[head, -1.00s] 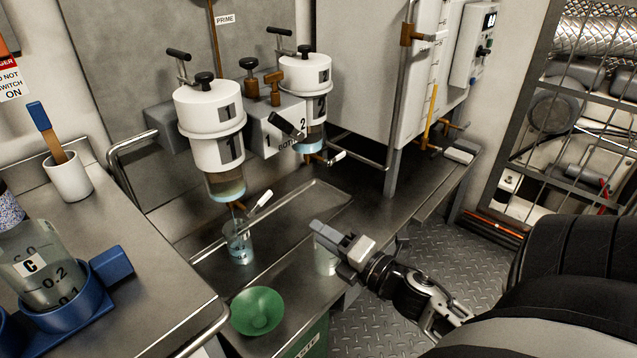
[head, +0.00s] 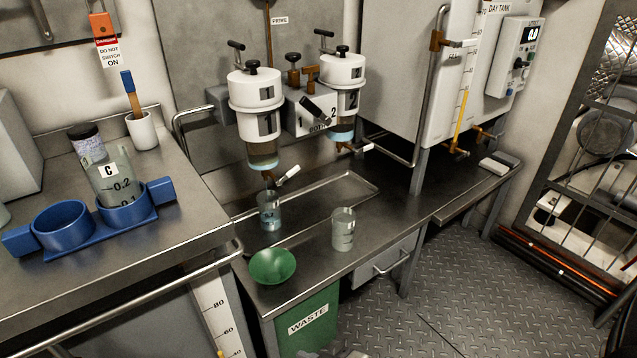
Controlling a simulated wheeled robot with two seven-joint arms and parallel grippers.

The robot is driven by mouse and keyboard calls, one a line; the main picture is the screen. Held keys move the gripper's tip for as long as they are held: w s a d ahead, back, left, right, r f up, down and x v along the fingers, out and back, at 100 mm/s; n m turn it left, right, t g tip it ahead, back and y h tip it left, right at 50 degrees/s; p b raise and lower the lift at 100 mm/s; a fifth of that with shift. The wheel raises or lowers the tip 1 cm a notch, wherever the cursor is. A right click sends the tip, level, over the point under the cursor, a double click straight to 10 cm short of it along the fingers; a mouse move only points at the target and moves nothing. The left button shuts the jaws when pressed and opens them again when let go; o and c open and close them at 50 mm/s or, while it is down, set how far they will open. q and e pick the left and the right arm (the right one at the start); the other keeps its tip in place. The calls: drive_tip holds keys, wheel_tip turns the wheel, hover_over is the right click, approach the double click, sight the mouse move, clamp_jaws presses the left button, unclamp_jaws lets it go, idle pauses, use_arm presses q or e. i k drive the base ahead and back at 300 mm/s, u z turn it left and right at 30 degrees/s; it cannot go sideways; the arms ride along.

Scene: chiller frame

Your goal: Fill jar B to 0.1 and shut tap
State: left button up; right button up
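A clear jar (head: 270,213) stands in the steel tray under filter bowl 1 (head: 263,153), with pale bluish liquid in its lower part; its letter is too small to read. The tap with a white handle (head: 288,175) sits below that bowl, its handle slanting up to the right. I cannot tell whether liquid is running from it. A second clear jar (head: 343,230) stands on the bench to the right, near the front edge; its label is not readable. Neither of my grippers is in view.
A green funnel (head: 272,267) sits above the green waste bin (head: 310,318) at the bench front. A white cup with a brush (head: 141,130) stands at left. The bench right of the second jar is clear.

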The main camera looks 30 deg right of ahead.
sight(288, 176)
drive_tip(key=z, duration=1.7)
drive_tip(key=i, duration=0.9)
drive_tip(key=u, duration=1.85)
